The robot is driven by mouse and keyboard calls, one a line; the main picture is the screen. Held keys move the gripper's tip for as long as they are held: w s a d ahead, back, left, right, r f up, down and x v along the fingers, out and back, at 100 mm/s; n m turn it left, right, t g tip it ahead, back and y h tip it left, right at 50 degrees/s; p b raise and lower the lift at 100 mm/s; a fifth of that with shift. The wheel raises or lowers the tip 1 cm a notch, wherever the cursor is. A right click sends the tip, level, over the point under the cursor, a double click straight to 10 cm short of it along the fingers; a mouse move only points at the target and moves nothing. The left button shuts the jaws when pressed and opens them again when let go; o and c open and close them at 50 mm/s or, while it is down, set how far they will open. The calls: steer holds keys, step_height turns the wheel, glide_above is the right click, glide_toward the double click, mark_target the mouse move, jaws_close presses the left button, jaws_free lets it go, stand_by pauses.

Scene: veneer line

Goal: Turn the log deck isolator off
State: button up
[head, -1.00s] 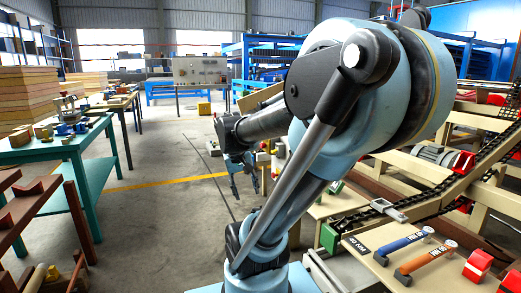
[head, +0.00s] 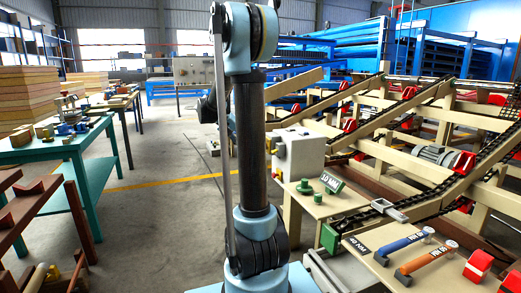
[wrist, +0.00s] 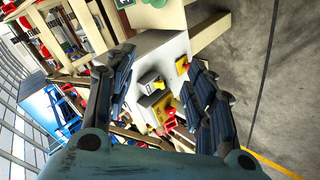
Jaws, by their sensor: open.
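A pale grey control box (head: 303,152) stands at the near left end of the conveyor frame in the head view. Its control face is turned left and shows only edge-on. In the wrist view the box (wrist: 160,50) lies ahead, its face carrying a switch on a yellow plate (wrist: 151,84), a second yellow-plated control (wrist: 182,66) and a red button (wrist: 170,112). Labels are too small to read, so I cannot tell which is the log deck isolator. My gripper (wrist: 160,75) is open and empty, its fingers either side of the controls in the picture, apparently short of them.
The conveyor frame with chains (head: 430,150) fills the right. A green table (head: 65,148) stands left. The concrete floor (head: 165,210) between is clear.

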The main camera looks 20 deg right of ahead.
steer(key=w+d+f+m+h, duration=0.1)
steer(key=w+f+m+h, duration=0.1)
steer(key=w, duration=0.7)
steer(key=w+d+f+m+h, duration=0.1)
steer(key=w+f+h, duration=0.1)
steer(key=w, duration=0.8)
steer(key=w+a+f+m+h, duration=0.2)
steer(key=w+f+m+h, duration=0.15)
steer(key=w+f, duration=0.65)
steer(key=d, duration=1.8)
steer(key=shift+w+g+h, duration=0.35)
steer(key=shift+g+h, duration=0.05)
steer(key=shift+h, duration=0.05)
steer(key=shift+n, duration=0.25)
